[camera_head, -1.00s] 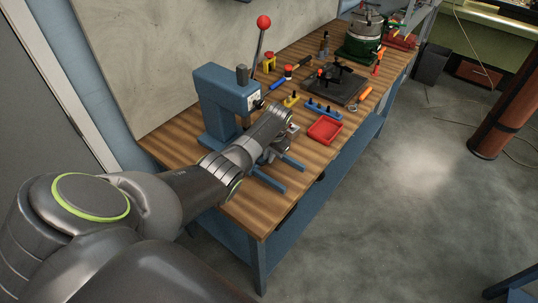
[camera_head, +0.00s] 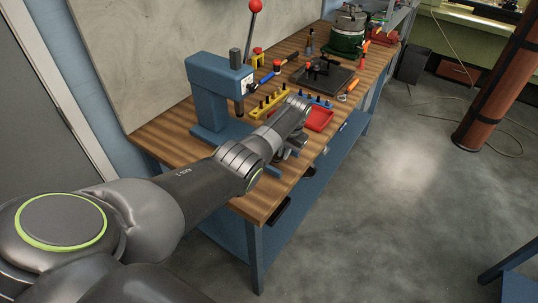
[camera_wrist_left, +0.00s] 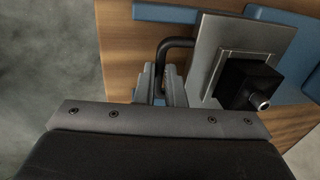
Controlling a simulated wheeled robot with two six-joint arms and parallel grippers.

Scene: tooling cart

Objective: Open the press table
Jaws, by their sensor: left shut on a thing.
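The blue press (camera_head: 212,85) stands on the wooden bench (camera_head: 160,135), with a red-ball lever (camera_head: 255,7). In the left wrist view, its table is a flat grey plate (camera_wrist_left: 232,42) over blue base bars (camera_wrist_left: 165,13), carrying a black block (camera_wrist_left: 246,84) with a metal knob. A bent black handle (camera_wrist_left: 170,44) joins the plate's left side. My left gripper (camera_head: 286,150) is low over the bench in front of the press. In the wrist view its fingers (camera_wrist_left: 165,85) are shut on the handle. In the head view my wrist hides the plate and handle.
Right of my wrist are a red tray (camera_head: 318,119), a yellow holder (camera_head: 268,104) and a black fixture plate (camera_head: 322,75). A green-based machine (camera_head: 346,40) stands farther back. The bench's front edge is close below my gripper, with open floor (camera_head: 400,200) beyond.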

